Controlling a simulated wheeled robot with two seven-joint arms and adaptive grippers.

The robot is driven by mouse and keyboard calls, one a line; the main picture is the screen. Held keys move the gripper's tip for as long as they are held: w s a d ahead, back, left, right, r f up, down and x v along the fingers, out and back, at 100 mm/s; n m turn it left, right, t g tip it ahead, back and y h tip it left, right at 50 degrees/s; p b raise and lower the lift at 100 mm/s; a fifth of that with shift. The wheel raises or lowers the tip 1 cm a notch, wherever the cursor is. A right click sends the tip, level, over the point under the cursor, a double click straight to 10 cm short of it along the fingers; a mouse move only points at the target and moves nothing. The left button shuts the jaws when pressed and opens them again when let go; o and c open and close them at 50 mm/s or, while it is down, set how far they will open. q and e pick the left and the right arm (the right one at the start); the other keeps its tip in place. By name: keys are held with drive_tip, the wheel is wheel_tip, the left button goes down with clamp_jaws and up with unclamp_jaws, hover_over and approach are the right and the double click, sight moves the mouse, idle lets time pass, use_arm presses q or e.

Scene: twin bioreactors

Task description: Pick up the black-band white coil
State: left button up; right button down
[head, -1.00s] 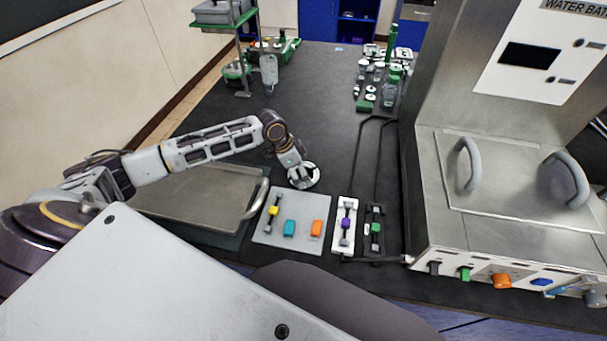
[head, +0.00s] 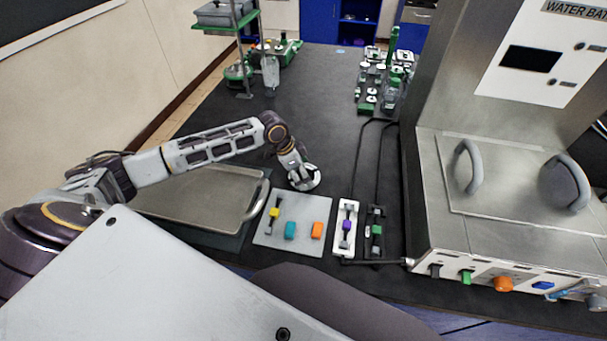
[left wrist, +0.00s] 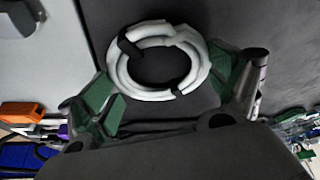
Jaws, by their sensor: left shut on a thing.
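The white coil with black bands (left wrist: 196,55) shows large in the left wrist view, between the green-padded fingers of my left gripper (left wrist: 172,92). The fingers press on the coil from both sides. In the head view the coil (head: 314,181) is at the end of my left arm, just behind the grey plate, and my left gripper (head: 303,179) partly covers it. I cannot tell whether the coil touches the bench. My right gripper is in neither view.
The grey plate (head: 265,238) carries yellow, teal and orange pieces. A white strip with a purple piece (head: 346,225) and a dark strip with a green piece (head: 377,228) lie to its right. A metal tray (head: 205,190) is left, the water bath (head: 500,245) right.

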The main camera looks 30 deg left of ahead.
use_arm(q)
wheel_tip(320, 180, up, 10)
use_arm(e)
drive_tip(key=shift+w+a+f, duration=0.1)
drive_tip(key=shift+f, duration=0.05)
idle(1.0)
use_arm(q)
drive_tip(key=shift+a, duration=0.15)
